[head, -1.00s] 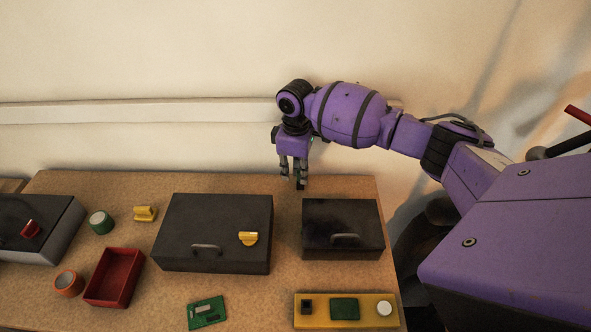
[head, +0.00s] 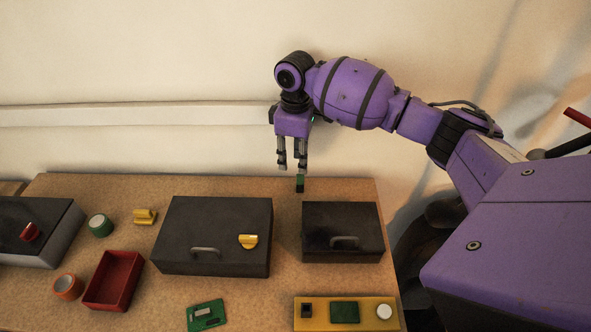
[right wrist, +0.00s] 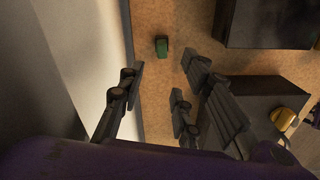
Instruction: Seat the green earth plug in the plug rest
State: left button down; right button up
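The green earth plug (head: 300,180) is a small green piece with a black part below it. It stands at the back of the table, between the two dark boxes. In the right wrist view the green piece (right wrist: 162,44) lies beyond the fingers, apart from them. I cannot tell whether the black part is the plug's own or a rest under it. My right gripper (head: 292,167) is above and slightly left of the plug, open and empty; its spread fingers show in the right wrist view (right wrist: 165,100). My left gripper is out of view.
Dark boxes (head: 343,222) and (head: 225,215) stand in front of the plug. A yellow block (head: 372,302) with a black square, green pad and white disc lies at the front right. A red tray (head: 137,275), tape rolls and a green circuit board (head: 206,315) lie left and front.

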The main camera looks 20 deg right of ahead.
jog(key=shift+r, duration=2.4)
jog(key=o, duration=1.4)
jog(key=shift+r+p, duration=0.3)
jog(key=shift+r, duration=4.2)
